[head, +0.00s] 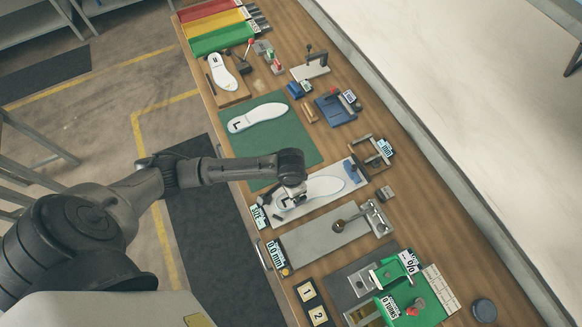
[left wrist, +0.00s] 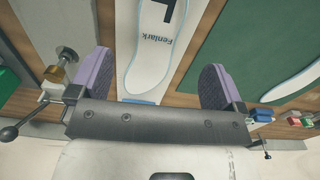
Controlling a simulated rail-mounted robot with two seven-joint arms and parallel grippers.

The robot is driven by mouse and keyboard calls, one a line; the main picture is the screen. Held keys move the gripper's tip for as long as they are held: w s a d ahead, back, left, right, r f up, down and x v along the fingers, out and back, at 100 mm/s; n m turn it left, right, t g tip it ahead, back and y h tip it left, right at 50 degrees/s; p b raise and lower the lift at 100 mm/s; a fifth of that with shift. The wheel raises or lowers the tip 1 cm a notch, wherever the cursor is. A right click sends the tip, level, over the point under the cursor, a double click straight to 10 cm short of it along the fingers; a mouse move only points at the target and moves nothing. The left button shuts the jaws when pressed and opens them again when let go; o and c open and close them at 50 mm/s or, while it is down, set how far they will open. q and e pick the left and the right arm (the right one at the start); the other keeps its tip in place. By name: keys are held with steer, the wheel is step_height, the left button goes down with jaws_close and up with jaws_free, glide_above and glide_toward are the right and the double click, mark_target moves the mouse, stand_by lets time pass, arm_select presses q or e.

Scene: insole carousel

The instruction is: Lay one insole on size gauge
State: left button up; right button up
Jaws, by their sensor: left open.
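A white insole (head: 325,186) lies flat on the grey plate of the size gauge (head: 300,212), partly hidden under my left gripper in the head view. In the left wrist view this insole (left wrist: 158,60) shows a black L and the word Fenlark. My left gripper (head: 289,197) is over the gauge's near end. In the left wrist view its purple-padded fingers (left wrist: 157,62) stand wide apart, one on each side of the insole's line, with nothing held between them. A blue slider (head: 351,171) sits toward the gauge's far end. My right gripper is not in view.
Another insole marked L (head: 258,117) lies on the green mat (head: 287,142). A smaller insole (head: 222,72) lies on a wooden board farther off. A grey plate fixture (head: 318,243) stands beside the gauge. Several devices line the bench's back side.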

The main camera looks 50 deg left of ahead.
arm_select(q)
steer(key=shift+r, duration=1.4)
steer(key=s+d+t+h, duration=0.2)
steer(key=s+d, duration=0.5)
steer(key=s, duration=0.1)
steer(key=s+a+r+n+t+y, duration=0.1)
steer(key=s+a+r, duration=0.3)
steer(key=s, duration=0.5)
steer(key=shift+a+t+y, duration=0.2)
steer(key=shift+t+y, duration=0.1)
steer(key=shift+y, duration=0.1)
steer(key=shift+s+r, duration=0.1)
steer(key=shift+r, duration=0.05)
